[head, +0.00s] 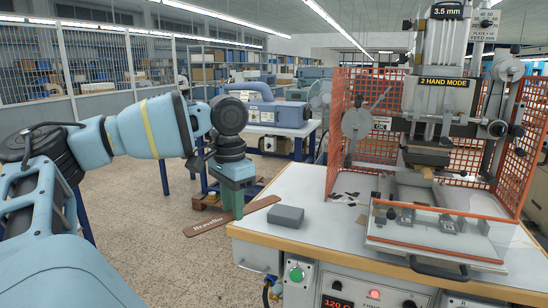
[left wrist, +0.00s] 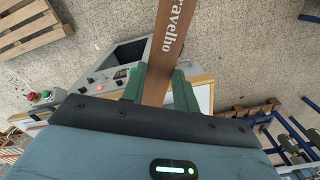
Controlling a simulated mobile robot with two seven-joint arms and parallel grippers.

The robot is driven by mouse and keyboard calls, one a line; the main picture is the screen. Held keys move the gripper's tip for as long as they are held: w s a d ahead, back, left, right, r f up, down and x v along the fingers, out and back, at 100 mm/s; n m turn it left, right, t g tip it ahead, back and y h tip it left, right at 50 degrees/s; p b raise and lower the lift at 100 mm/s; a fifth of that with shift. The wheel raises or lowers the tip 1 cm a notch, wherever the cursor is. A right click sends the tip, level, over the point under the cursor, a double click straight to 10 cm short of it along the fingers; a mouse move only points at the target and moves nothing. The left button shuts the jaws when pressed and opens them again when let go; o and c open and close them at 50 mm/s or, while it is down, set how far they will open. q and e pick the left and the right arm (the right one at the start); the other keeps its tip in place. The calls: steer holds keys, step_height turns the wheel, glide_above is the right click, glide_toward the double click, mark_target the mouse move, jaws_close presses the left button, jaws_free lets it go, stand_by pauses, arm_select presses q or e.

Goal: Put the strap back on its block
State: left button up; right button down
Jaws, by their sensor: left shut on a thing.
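The strap (head: 205,227) is a flat brown strip with white lettering. My left gripper (head: 237,212) is shut on it near its middle and points down at the left edge of the press table. One end of the strap sticks out left over the floor, the other reaches toward the table. In the left wrist view the strap (left wrist: 172,35) runs up between the green fingers (left wrist: 158,88). A small grey block (head: 286,216) lies on the white tabletop, just right of the strap and apart from it in the picture. My right gripper is not in view.
Dark scraps lie near the mesh. The control panel (head: 335,290) is on the table front. The tabletop around the block is clear.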

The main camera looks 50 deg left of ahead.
arm_select(q)
steer(key=w+d+f+n, duration=0.1)
steer(key=d+f, duration=0.4)
steer(key=f, duration=0.2)
steer(key=w+d+f, duration=0.1)
steer(key=d+f, duration=0.4)
steer(key=f, duration=0.3)
steer(key=w+d+f+m, duration=0.1)
steer(key=d+f, duration=0.1)
steer(key=d, duration=0.8)
steer(key=d+f, duration=0.2)
steer(key=d, duration=0.8)
steer(key=shift+w+d+f+m, duration=0.2)
steer(key=shift+w+d+m, duration=0.15)
steer(key=shift+w+m, duration=0.05)
